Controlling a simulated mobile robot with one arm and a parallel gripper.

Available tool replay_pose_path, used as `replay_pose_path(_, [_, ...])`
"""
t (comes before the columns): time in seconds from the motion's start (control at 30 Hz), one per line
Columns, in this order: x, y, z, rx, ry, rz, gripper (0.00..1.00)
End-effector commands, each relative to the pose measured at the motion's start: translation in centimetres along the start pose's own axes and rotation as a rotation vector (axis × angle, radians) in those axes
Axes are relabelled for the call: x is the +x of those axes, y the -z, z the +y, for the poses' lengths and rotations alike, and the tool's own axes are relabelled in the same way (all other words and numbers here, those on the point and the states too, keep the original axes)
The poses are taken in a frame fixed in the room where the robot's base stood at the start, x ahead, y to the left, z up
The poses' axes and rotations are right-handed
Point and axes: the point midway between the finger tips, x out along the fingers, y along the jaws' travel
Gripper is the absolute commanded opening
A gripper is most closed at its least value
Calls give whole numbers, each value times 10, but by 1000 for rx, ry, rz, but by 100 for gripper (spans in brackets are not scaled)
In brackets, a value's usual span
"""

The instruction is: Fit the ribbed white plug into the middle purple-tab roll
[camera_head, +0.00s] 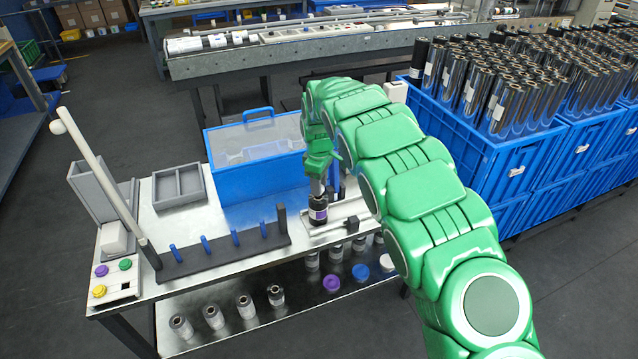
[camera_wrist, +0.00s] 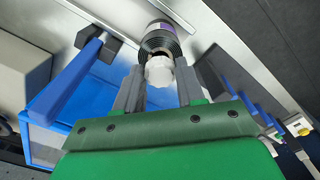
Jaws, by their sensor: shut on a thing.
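The purple-tab roll (camera_head: 318,214) stands on the right part of the metal table, dark with a purple band. It also shows in the wrist view (camera_wrist: 157,40), its dark ringed end toward my camera. My gripper (camera_head: 318,188) is directly above it, pointing down. In the wrist view my gripper (camera_wrist: 160,82) has its two grey fingers on either side of the ribbed white plug (camera_wrist: 160,70) and is shut on it. The plug is at the roll's core opening and overlaps it in view. I cannot tell how deep it sits. In the head view my fingers hide the plug.
A blue lidded box (camera_head: 255,165) stands behind and left of the roll. A rack with blue pegs (camera_head: 220,248), a grey tray (camera_head: 180,187) and a button panel (camera_head: 118,280) are farther left. Rolls and coloured discs (camera_head: 331,283) lie on the lower shelf. Blue crates (camera_head: 485,165) stand right.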

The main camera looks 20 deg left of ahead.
Motion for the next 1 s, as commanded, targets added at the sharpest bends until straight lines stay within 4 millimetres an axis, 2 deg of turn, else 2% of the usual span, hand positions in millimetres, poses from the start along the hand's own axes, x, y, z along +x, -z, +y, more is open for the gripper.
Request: replay_pose_path(1.0, [-16, 0, 0, 0, 0, 0, 11])
